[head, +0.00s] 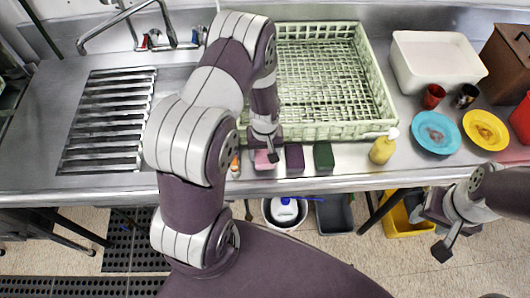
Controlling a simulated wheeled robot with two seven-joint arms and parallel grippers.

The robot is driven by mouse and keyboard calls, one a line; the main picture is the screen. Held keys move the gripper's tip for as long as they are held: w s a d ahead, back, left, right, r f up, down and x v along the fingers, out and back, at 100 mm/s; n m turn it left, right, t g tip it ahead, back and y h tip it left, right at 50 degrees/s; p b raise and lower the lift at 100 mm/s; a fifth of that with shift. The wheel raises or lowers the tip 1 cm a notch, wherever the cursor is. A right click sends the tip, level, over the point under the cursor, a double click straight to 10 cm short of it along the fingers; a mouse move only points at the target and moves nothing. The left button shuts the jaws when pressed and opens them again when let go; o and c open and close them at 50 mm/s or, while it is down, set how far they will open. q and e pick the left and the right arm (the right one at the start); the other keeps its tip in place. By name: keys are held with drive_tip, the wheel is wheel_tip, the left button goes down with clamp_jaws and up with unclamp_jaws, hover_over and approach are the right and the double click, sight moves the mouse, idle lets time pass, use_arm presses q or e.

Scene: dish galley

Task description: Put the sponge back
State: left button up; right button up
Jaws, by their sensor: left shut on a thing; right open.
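A pink sponge-like block (262,161) is at the front edge of the steel counter, left of a dark purple block (294,158) and a dark green block (323,156). My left gripper (267,151) reaches down from above and is shut on the pink block; the fingers partly hide it. I cannot tell whether the block touches the counter. My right gripper (437,234) is open and empty, low at the right, in front of the counter and over the floor area.
A pale green dish rack (385,105) stands behind the blocks. A yellow bottle (382,150), blue plate (436,132), yellow plate (485,130) and white tub (437,62) are to the right. A small orange item (235,166) lies left of the gripper. A slatted drainer (105,120) is at left.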

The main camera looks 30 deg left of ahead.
use_arm(q)
drive_tip(key=shift+s+f, duration=0.25)
drive_tip(key=shift+f, duration=0.45)
drive_tip(key=shift+s+f, duration=0.1)
drive_tip(key=shift+f, duration=0.4)
drive_tip(key=o, duration=0.9)
use_arm(e)
drive_tip(key=shift+s+r, duration=0.35)
